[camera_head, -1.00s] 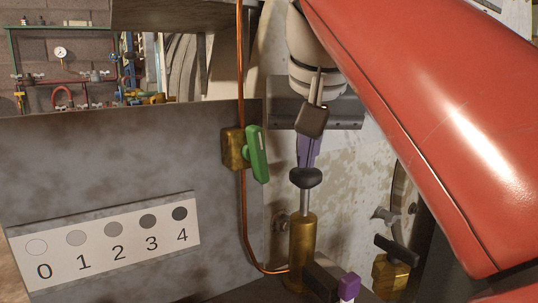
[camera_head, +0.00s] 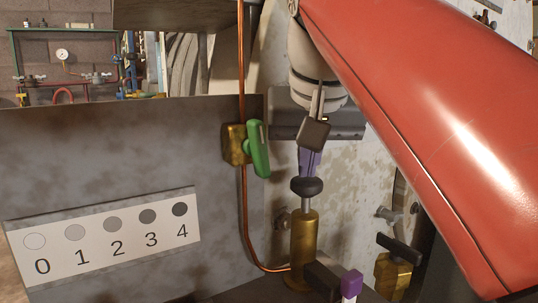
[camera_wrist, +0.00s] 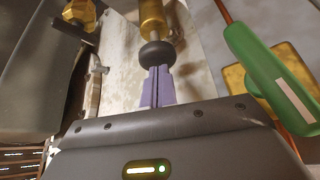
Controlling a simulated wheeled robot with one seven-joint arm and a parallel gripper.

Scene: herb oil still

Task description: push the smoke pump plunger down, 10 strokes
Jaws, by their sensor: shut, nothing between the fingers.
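The smoke pump is a brass cylinder (camera_head: 304,240) standing upright, with a black plunger knob (camera_head: 306,187) on a short length of metal rod above it. The brass body also shows at the top of the wrist view (camera_wrist: 153,18), with the black knob (camera_wrist: 156,54) at its end. My gripper (camera_head: 308,172) is shut and empty, its purple fingers pointing down with their tips at the top of the knob. In the wrist view the closed fingers (camera_wrist: 157,72) meet the knob, and they appear to touch it.
A green-handled valve (camera_head: 259,150) sits on a copper pipe (camera_head: 245,215) left of the pump. A grey panel carries a 0–4 shade scale (camera_head: 110,240). A black-handled brass valve (camera_head: 393,275) and a purple-tipped part (camera_head: 351,284) stand to the right.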

